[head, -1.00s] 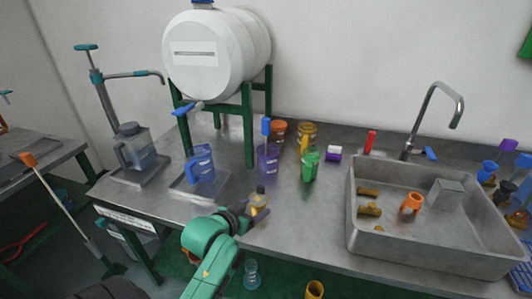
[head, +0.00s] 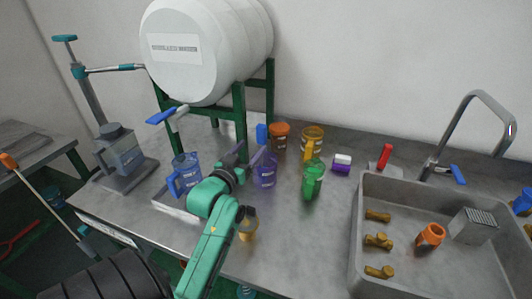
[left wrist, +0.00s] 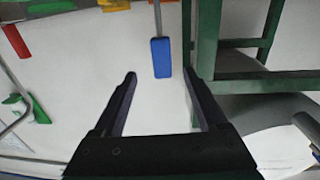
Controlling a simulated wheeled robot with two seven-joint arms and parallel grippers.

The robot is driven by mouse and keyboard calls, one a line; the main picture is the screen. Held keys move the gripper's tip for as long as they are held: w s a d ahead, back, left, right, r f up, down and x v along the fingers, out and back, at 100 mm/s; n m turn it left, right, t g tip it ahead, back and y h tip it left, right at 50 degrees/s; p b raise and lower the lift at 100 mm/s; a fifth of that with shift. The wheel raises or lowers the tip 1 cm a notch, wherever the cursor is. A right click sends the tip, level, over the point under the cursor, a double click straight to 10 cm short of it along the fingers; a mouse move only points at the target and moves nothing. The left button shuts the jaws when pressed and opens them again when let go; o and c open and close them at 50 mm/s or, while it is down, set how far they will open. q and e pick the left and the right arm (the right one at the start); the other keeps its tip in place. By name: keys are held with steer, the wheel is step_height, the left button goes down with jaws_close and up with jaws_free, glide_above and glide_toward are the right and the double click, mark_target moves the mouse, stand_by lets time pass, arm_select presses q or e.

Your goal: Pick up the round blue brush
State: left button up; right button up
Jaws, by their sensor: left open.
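A blue block (head: 262,133) stands upright above the purple jug (head: 264,170), close to the tank stand. In the left wrist view the same blue block (left wrist: 161,57) sits at the end of a thin grey stick. It looks flat-sided, and I cannot tell if it is the brush's handle or head. My left gripper (head: 240,154) is open and empty, just left of the purple jug. In the left wrist view the block is beyond the fingertips (left wrist: 160,76), between them in line, not touched. No clearly round blue brush shows. My right gripper is not in view.
The green tank stand (head: 240,120) is close behind and left of my gripper. A blue jug (head: 185,172) stands to the left. A green bottle (head: 313,178), an orange-lidded jar (head: 279,136) and a yellow jug (head: 312,138) stand nearby. The sink (head: 360,230) is at the right.

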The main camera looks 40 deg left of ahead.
mark_target(261, 134)
arm_select(q)
steer(key=x, duration=0.2)
steer(key=p+x, duration=0.1)
steer(key=x, duration=0.2)
steer(key=shift+w+a+r, duration=0.1)
steer(key=shift+w+r, duration=0.25)
steer(key=shift+r, duration=0.05)
steer(key=p+x, duration=0.2)
steer(key=x, duration=0.3)
steer(key=shift+a, duration=0.15)
steer(key=shift+w+a+f, duration=0.15)
steer(key=shift+w+f, duration=0.05)
steer(key=shift+w, duration=0.3)
jaws_close()
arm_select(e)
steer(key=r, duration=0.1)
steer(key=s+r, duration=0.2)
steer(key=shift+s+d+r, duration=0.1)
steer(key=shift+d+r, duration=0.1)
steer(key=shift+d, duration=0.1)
